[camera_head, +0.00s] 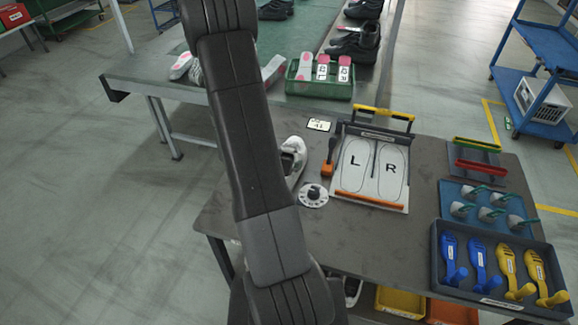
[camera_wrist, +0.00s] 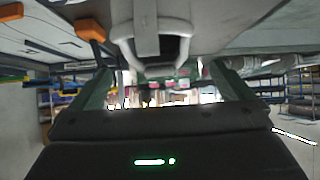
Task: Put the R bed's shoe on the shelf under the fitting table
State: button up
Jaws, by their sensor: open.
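The fitting table (camera_head: 250,228) carries a board with L and R beds; the R bed (camera_head: 391,168) shows only its outline, with no shoe on it. A white shoe (camera_head: 298,158) with a dark opening is on the table left of the board, partly hidden behind my arm. What looks like its white collar shows at the top of the wrist view (camera_wrist: 183,30). My gripper (camera_wrist: 160,82) is open, with nothing seen between its jaws; my arm hides it in the head view. Under the table, a whitish object (camera_head: 352,290), perhaps a shoe, is partly visible; the lower shelf is mostly hidden.
Yellow (camera_head: 400,303) and orange (camera_head: 452,312) bins are under the table front. A tray of blue and yellow tools (camera_head: 436,262) fills the right corner. A green-topped bench (camera_head: 150,65) is behind.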

jog(key=shift+p+x, duration=0.7)
jog(key=shift+x, duration=3.15)
jog(key=shift+d, duration=0.15)
jog(key=shift+r, duration=0.1)
jog(key=c, duration=1.6)
